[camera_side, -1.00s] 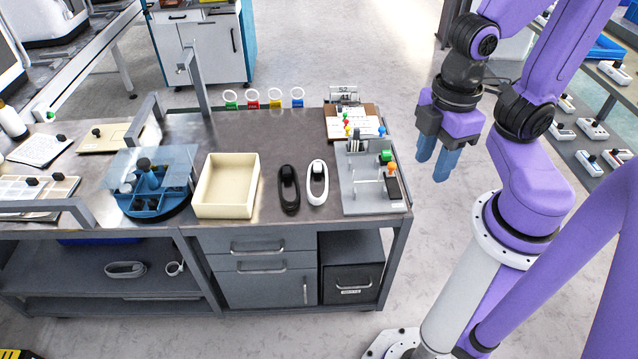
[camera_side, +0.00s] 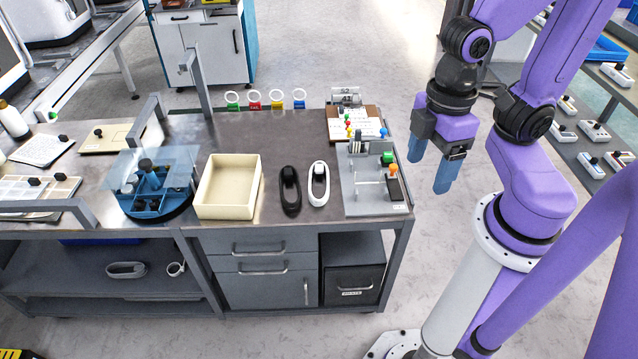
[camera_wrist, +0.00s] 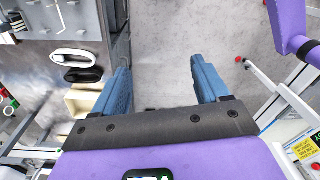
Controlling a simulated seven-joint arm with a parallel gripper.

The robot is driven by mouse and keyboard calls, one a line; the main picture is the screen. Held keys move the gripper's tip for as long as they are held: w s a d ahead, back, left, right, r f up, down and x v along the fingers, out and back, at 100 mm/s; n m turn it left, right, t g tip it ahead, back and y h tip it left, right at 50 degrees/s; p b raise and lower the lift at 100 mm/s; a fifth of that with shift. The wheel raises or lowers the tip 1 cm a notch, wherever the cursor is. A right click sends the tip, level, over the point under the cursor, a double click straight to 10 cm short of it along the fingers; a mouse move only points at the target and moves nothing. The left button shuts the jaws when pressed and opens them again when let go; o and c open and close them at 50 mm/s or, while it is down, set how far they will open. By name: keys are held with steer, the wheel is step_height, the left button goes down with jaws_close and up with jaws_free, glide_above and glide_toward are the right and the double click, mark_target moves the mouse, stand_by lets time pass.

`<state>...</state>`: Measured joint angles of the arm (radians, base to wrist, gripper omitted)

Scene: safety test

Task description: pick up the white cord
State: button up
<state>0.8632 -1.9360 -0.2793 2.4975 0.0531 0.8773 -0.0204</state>
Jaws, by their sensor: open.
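In the wrist view the white cord (camera_wrist: 73,58) shows at upper left. A similar black cord (camera_side: 290,190) lies just to its left, apart from it. My gripper (camera_side: 431,170) hangs beyond the bench's right edge, above the floor, with blue fingers pointing down. In the wrist view the fingers of my gripper (camera_wrist: 162,85) are spread apart with only floor between them.
A cream open bin (camera_side: 228,212) stands left of the cords. A grey fixture board (camera_side: 370,208) with coloured knobs stands to their right, between them and my gripper. A blue round organizer (camera_side: 150,203) with a clear cover is farther left.

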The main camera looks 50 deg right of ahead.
steer(key=w+a+f+m+y, duration=0.25)
steer(key=w+a+m, duration=0.25)
steer(key=w+a, duration=0.35)
steer(key=w+a+f+m+t, duration=0.1)
steer(key=w+f+m+t, duration=0.15)
steer(key=w+m, duration=0.4)
steer(key=w+f+m+t, duration=0.2)
steer(key=w+f+m, duration=0.1)
steer(key=w, duration=0.7)
steer(key=m+g+h, duration=0.1)
steer(key=m+h, duration=0.6)
steer(key=m, duration=0.1)
glide_above(319, 180)
steer(key=s+a, duration=0.1)
steer(key=a, duration=0.1)
steer(key=shift+n, duration=0.25)
steer(key=f, duration=1.8)
steer(key=shift+s+f, duration=0.2)
steer(key=shift+f, duration=0.05)
steer(key=shift+g, duration=0.25)
steer(key=shift+x, duration=2.55)
steer(key=shift+d, duration=0.1)
